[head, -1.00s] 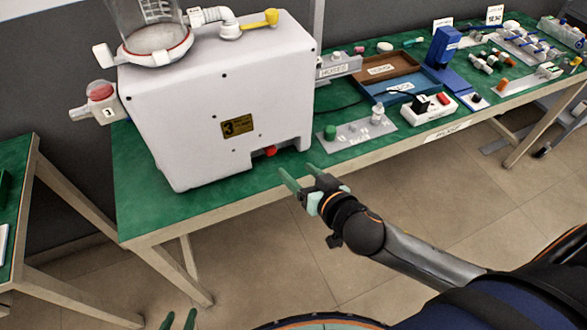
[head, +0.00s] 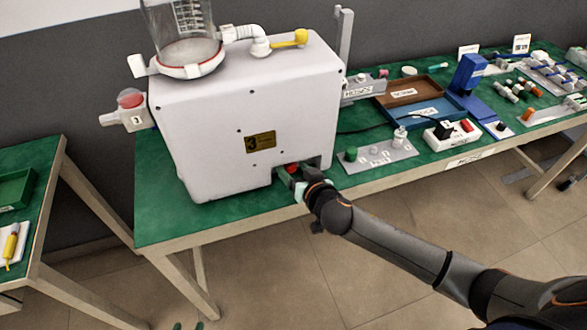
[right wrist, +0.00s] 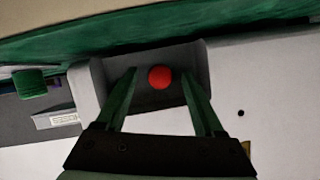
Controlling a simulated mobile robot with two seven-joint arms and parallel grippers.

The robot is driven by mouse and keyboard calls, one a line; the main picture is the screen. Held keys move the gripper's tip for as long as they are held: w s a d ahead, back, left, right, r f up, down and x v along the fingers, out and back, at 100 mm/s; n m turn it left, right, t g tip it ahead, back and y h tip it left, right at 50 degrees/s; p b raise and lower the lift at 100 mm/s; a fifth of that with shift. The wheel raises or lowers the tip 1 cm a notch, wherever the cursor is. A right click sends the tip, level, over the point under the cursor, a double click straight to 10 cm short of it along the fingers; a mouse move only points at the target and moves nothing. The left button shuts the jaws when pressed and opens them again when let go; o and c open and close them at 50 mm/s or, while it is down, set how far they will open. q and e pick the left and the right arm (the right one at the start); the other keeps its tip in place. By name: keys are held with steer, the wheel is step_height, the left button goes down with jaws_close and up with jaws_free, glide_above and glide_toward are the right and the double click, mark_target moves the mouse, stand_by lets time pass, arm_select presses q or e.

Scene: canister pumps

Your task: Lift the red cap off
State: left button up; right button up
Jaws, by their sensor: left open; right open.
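The red cap (head: 291,168) sits in a dark recess at the bottom front edge of the white pump housing (head: 215,115). In the right wrist view the round red cap (right wrist: 159,77) shows between the two green fingers of my right gripper (right wrist: 159,73), with gaps on both sides. My right gripper (head: 290,176) is open at the recess in the head view and partly covers the cap. Only the green fingertips of my left gripper (head: 188,326) show at the bottom edge of the head view. They are apart and empty, far from the pump.
The pump stands on a green-topped table (head: 230,212). To its right are a grey plate (head: 378,157) with a green knob, a white socket block (head: 452,135), and blue and brown trays (head: 412,92). A green side table (head: 38,170) stands at the left. The floor in front is clear.

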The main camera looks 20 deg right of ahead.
jaws_close()
stand_by(0.6)
steer(key=shift+s, duration=0.1)
steer(key=shift+s, duration=1)
steer(key=shift+s, duration=0.15)
steer(key=shift+s+d+p, duration=0.15)
steer(key=shift+s+p, duration=0.3)
steer(key=shift+s, duration=1.9)
